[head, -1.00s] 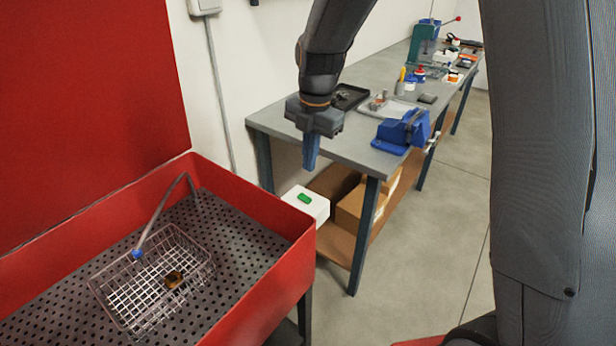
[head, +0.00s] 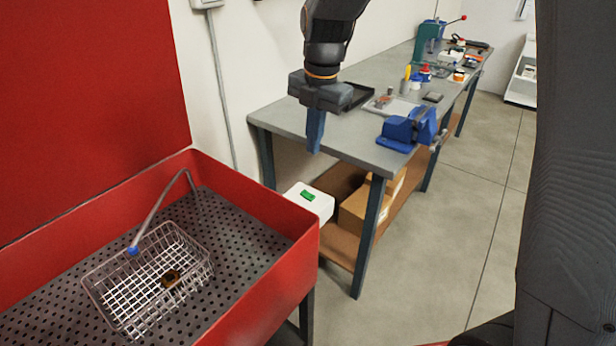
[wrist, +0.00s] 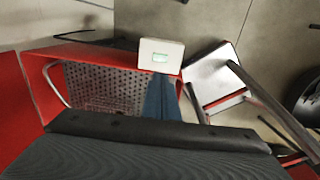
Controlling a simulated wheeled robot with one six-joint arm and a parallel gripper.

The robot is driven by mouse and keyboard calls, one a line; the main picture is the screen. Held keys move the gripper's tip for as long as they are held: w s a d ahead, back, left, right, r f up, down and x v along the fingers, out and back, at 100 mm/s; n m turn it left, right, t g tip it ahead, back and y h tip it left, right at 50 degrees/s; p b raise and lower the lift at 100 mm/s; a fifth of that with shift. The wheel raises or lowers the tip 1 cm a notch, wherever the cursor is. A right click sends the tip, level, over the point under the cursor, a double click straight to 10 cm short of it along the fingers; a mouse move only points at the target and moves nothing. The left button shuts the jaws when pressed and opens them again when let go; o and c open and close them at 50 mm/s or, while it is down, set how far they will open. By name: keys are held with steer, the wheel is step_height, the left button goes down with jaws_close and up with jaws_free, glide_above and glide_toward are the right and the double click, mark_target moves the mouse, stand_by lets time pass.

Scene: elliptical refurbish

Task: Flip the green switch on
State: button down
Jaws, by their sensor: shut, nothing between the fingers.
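The green switch (head: 308,195) sits on top of a white box (head: 318,207) beside the right wall of the red wash basin. The wrist view shows the closed blue fingers (wrist: 162,82) near the box's lower edge; contact cannot be told.
The red basin (head: 255,300) holds a wire basket (head: 110,285) with a small brown part and a hose. A grey workbench (head: 350,145) with a blue vise (head: 400,132) stands behind the switch, cardboard boxes (head: 355,212) on its lower shelf. Open floor lies to the right.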

mark_target(305, 193)
steer(key=shift+w+a+f+b, duration=0.2)
steer(key=shift+w+b, duration=0.1)
steer(key=shift+b, duration=2.65)
steer(key=shift+s+r+b, duration=0.15)
steer(key=shift+r+b, duration=0.15)
steer(key=shift+b, duration=1.05)
steer(key=f, duration=0.4)
steer(key=w+a+f+p, duration=0.1)
steer(key=f, duration=0.4)
steer(key=f+p, duration=0.1)
steer(key=f, duration=0.4)
steer(key=shift+w+a, duration=0.15)
steer(key=shift+a, duration=0.05)
steer(key=shift+d, duration=0.1)
